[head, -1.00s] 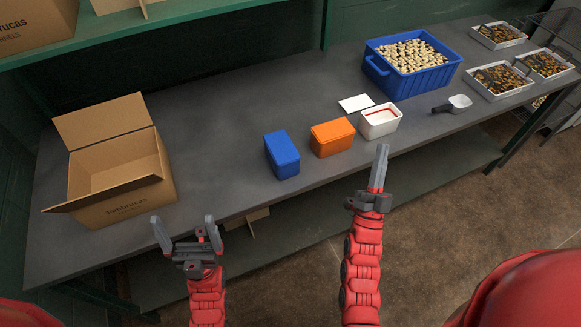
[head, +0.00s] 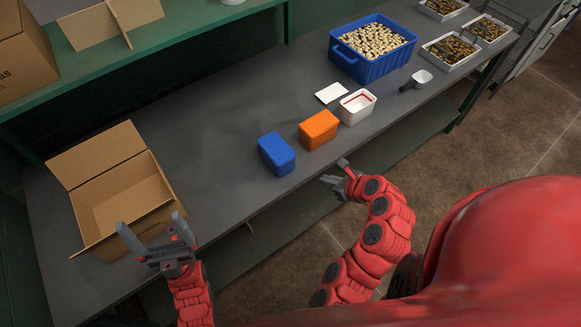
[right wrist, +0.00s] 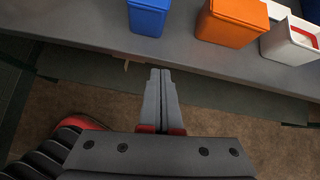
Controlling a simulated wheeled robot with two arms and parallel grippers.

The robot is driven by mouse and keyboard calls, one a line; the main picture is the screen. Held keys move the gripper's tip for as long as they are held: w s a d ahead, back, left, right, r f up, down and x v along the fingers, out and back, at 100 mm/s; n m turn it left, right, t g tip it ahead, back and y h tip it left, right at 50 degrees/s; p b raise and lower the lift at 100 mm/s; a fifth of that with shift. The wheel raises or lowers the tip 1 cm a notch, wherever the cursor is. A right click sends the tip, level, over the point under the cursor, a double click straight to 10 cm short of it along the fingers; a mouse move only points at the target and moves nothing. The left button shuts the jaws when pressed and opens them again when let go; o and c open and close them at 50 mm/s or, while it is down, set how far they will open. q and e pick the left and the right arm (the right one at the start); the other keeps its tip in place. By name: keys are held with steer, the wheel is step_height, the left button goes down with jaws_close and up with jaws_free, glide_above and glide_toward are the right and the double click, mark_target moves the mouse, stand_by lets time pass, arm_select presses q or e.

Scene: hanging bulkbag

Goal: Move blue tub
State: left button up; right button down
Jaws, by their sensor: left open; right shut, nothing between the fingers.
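The blue tub (head: 276,155) is a small closed box on the grey table, left of the orange tub. It also shows at the top of the right wrist view (right wrist: 149,17), partly cut off. My right gripper (head: 329,181) is shut and empty, beyond the table's front edge and lower right of the blue tub. In the right wrist view its fingers (right wrist: 161,78) are pressed together, pointing toward the table. My left gripper (head: 150,228) is open and empty, in front of the cardboard box and well left of the blue tub.
An orange tub (head: 319,130), an open white tub (head: 357,106) and a white lid (head: 332,93) lie right of the blue tub. A large blue crate (head: 345,62) and a scoop (head: 418,79) stand further right. The open cardboard box (head: 115,200) is left; table between is clear.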

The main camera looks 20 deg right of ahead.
steer(key=b, duration=0.2)
glide_toward(292, 170)
steer(key=shift+g+y, duration=0.3)
steer(key=shift+y, duration=0.1)
steer(key=w+f, duration=0.2)
steer(key=f, duration=0.1)
steer(key=shift+w+a+f, duration=0.15)
steer(key=shift+a+f, duration=0.05)
steer(key=shift+f, duration=0.1)
steer(key=shift+w+a+f+p, duration=0.1)
steer(key=shift+w+a+p, duration=0.15)
steer(key=shift+w, duration=0.2)
steer(key=shift+w+a+f+p, duration=0.1)
steer(key=shift+w+a+p, duration=0.1)
steer(key=shift+w, duration=0.2)
